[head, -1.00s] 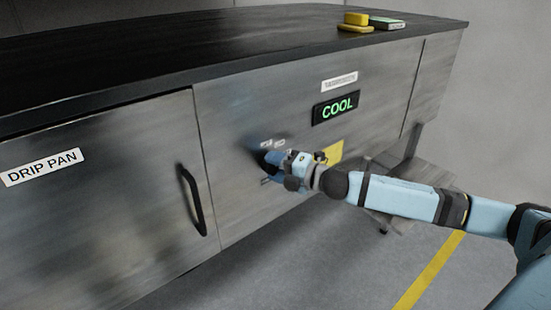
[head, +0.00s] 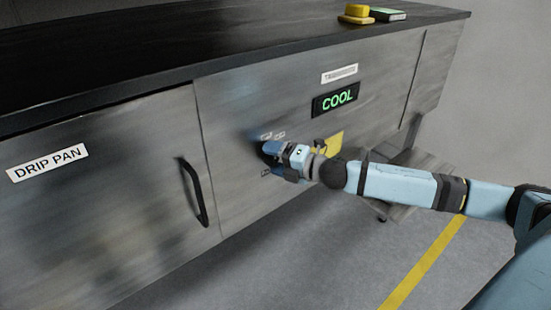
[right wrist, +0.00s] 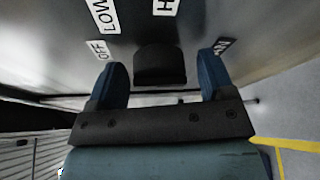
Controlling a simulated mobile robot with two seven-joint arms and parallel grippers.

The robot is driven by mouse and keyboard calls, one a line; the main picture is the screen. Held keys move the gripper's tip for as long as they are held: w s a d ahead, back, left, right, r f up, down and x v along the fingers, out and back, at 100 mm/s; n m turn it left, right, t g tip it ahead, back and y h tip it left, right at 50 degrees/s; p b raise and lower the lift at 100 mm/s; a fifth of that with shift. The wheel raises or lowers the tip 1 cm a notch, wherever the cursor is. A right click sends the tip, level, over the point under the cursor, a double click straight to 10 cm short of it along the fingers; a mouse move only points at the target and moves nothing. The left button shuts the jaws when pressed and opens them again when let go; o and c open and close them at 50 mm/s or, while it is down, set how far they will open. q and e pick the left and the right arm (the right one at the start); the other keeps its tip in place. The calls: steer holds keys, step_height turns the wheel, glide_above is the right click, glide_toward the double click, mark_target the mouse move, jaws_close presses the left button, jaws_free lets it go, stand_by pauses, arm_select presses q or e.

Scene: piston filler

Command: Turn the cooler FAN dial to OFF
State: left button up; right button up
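The black FAN dial (right wrist: 160,65) shows in the right wrist view, on the grey metal panel. An OFF label (right wrist: 100,50), a LOW label (right wrist: 104,15) and a label starting with H (right wrist: 165,6) surround it, with a partly hidden label (right wrist: 222,46) on the right. My right gripper (right wrist: 162,82) is open, its blue fingers on either side of the dial with a visible gap on both sides. In the head view my right gripper (head: 270,150) is at the panel and hides the dial. My left gripper is not in view.
A DRIP PAN door (head: 100,220) with a black handle (head: 193,192) is left. A yellow button box (head: 356,13) stands on the black top (head: 200,45). Floor in front looks clear.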

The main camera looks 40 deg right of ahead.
steer(key=shift+s+d+f+b, duration=0.1)
steer(key=shift+s+d+b, duration=0.2)
steer(key=shift+s, duration=0.2)
steer(key=b+v, duration=0.2)
steer(key=v, duration=0.2)
steer(key=shift+s, duration=0.15)
steer(key=b, duration=0.1)
glide_toward(274, 160)
steer(key=shift+s, duration=0.75)
steer(key=shift+s+d+r, duration=0.2)
steer(key=shift+s+d, duration=0.3)
steer(key=shift+s, duration=0.05)
steer(key=shift+s+d+r, duration=0.25)
steer(key=shift+s+d, duration=0.2)
steer(key=shift+s, duration=0.15)
